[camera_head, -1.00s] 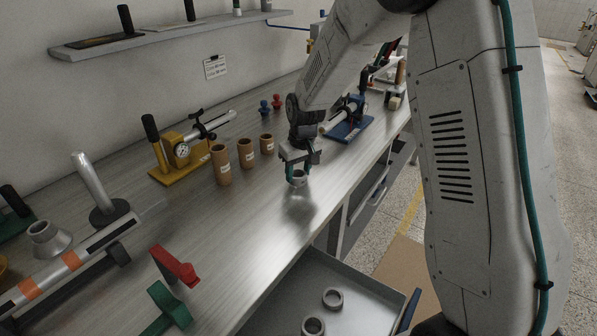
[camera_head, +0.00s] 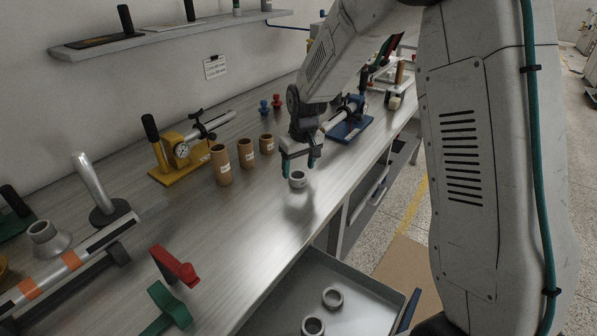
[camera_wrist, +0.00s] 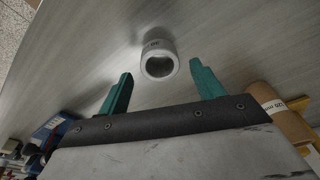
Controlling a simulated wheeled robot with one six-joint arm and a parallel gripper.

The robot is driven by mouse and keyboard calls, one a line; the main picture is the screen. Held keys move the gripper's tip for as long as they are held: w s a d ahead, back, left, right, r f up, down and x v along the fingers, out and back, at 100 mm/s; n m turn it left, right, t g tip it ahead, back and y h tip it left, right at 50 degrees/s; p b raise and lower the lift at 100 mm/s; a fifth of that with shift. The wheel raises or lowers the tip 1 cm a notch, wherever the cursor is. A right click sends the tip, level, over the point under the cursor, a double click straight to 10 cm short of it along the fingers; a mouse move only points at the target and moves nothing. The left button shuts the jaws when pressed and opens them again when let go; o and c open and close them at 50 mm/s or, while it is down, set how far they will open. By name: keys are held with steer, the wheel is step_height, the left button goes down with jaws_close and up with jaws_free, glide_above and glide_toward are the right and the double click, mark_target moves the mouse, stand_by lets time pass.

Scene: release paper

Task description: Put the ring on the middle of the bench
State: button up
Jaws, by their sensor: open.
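A grey metal ring (camera_head: 298,179) with a small dark marking stands on the bare metal bench (camera_head: 235,225), toward its front edge. In the wrist view the ring (camera_wrist: 159,58) lies just beyond the fingertips, apart from them, with its round opening facing the camera. My gripper (camera_head: 300,170) is open, with its two green fingers spread and nothing held. It hangs just above and behind the ring in the head view. The fingers (camera_wrist: 160,72) also show wide apart in the wrist view.
Several brown cylinders (camera_head: 221,165) stand left of my gripper. A yellow gauge stand (camera_head: 180,160) is further left and a blue fixture (camera_head: 348,128) behind right. Red (camera_head: 175,266) and green (camera_head: 168,305) pieces lie near. An open drawer (camera_head: 290,290) below holds two rings (camera_head: 332,298).

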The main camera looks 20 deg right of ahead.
step_height(320, 180, up, 9)
steer(key=s, duration=0.1)
steer(key=s+d+r, duration=0.1)
steer(key=s+r, duration=0.6)
steer(key=s, duration=0.2)
steer(key=s+d+r+m, duration=0.2)
steer(key=s, duration=2.6)
steer(key=shift+m+g, duration=0.3)
steer(key=shift+w, duration=0.1)
